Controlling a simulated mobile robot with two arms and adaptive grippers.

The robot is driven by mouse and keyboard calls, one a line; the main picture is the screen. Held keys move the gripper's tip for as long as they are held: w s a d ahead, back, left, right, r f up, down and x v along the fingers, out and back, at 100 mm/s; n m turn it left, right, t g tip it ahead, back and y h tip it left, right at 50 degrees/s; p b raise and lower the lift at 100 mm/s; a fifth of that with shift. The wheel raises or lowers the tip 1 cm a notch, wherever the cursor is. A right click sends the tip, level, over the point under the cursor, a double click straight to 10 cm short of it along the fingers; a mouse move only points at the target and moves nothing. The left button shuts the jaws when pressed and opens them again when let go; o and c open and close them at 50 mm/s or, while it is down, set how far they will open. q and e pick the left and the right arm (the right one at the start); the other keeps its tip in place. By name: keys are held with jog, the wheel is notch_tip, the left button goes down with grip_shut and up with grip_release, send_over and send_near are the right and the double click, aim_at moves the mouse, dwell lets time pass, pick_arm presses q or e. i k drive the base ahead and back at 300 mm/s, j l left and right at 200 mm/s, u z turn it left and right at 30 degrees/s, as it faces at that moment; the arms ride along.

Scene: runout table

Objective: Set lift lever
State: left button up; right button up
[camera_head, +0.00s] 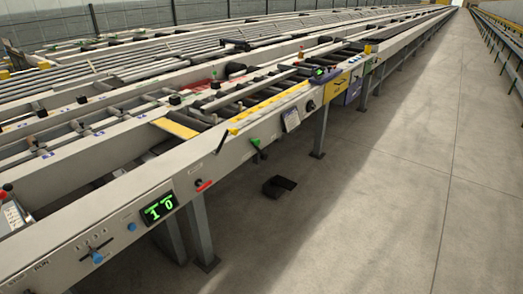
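Neither of my grippers is in view. On the side face of the long grey runout table (150,200) I see several controls. A lever with a green grip (256,144) sits on the side near the middle. A thin black lever (222,142) stands tilted to its left. A red-handled lever (204,186) is lower, near the front leg. A blue knob (97,257) sits under a row of small marks at the lower left. I cannot tell from any readable label which one is the lift lever.
A black pedal-like object (279,186) lies on the floor beside the table. Table legs (199,230) stand under the edge. The concrete floor (380,200) to the right is clear.

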aim_at(256, 142)
jog(key=i+l+u, duration=0.35)
jog(key=i, duration=0.25)
jog(key=i+l+u, duration=0.4)
jog(key=l, duration=0.3)
jog(key=i, duration=0.1)
